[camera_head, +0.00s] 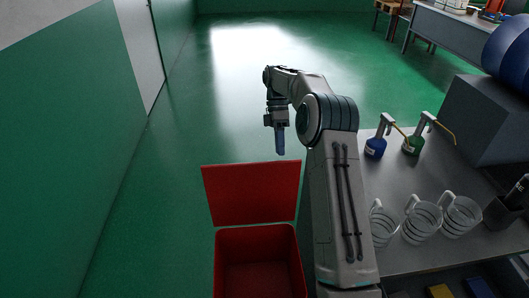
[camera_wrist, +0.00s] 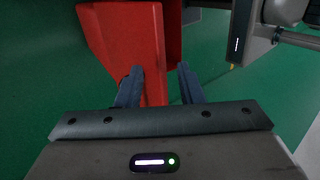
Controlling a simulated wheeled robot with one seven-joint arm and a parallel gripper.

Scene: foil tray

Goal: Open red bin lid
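The red bin (camera_head: 259,262) stands on the floor at the bottom middle of the head view, its inside showing. Its red lid (camera_head: 252,194) is raised, standing up at the far side of the opening. My gripper (camera_head: 280,152) points down just above and beyond the lid's top edge, seen edge-on there. In the wrist view its two dark fingers (camera_wrist: 159,71) are apart, so it is open. Red surface of the bin (camera_wrist: 125,35) shows beyond and between the fingers; I cannot tell whether they touch it.
A grey table (camera_head: 400,180) on the right holds a blue spray bottle (camera_head: 375,147), a green one (camera_head: 413,142) and several clear jugs (camera_head: 421,222). A green wall (camera_head: 70,150) runs along the left. The green floor beyond the bin is clear.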

